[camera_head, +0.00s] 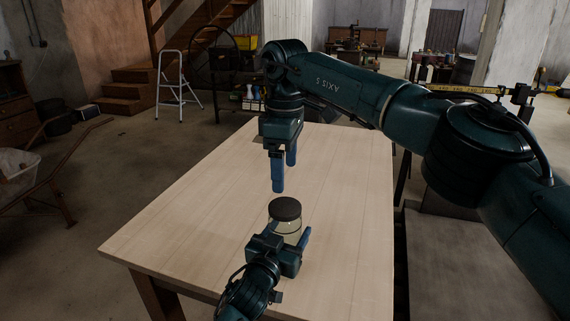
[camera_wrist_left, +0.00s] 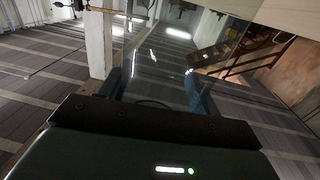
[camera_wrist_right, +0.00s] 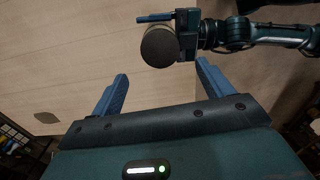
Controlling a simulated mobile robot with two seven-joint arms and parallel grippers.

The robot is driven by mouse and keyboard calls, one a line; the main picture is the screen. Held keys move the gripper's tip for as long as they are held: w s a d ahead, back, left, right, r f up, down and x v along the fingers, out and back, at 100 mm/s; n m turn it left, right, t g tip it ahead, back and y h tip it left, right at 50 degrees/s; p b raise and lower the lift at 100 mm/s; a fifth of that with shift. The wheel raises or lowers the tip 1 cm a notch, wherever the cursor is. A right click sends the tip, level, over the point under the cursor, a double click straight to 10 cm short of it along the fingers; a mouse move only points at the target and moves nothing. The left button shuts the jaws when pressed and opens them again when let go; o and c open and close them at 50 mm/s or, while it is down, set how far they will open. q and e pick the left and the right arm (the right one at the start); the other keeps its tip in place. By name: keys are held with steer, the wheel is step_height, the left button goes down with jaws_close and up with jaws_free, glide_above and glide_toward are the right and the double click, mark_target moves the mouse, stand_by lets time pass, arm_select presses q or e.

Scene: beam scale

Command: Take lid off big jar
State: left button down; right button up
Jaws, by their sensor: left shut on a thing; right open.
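The big jar (camera_head: 287,228) is clear glass with a dark round lid (camera_head: 286,208) on top. It stands upright near the front of the wooden table. My left gripper (camera_head: 283,243) is shut on the jar's body from the front, below the lid. The jar's glass (camera_wrist_left: 160,75) shows between its fingers in the left wrist view. My right gripper (camera_head: 284,176) is open and empty, pointing down above and slightly behind the jar. In the right wrist view the lid (camera_wrist_right: 160,47) lies beyond the open fingertips, apart from them.
The table (camera_head: 200,220) is clear around the jar to the left and right. A small dark flat piece (camera_wrist_right: 46,117) lies on the table in the right wrist view. A white stepladder (camera_head: 178,85) and wooden stairs are in the background.

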mark_target(285, 205)
steer(key=shift+f+m, duration=0.3)
steer(key=shift+m, duration=0.1)
step_height(285, 205, down, 7)
steer(key=shift+f, duration=0.2)
steer(key=shift+c, duration=0.2)
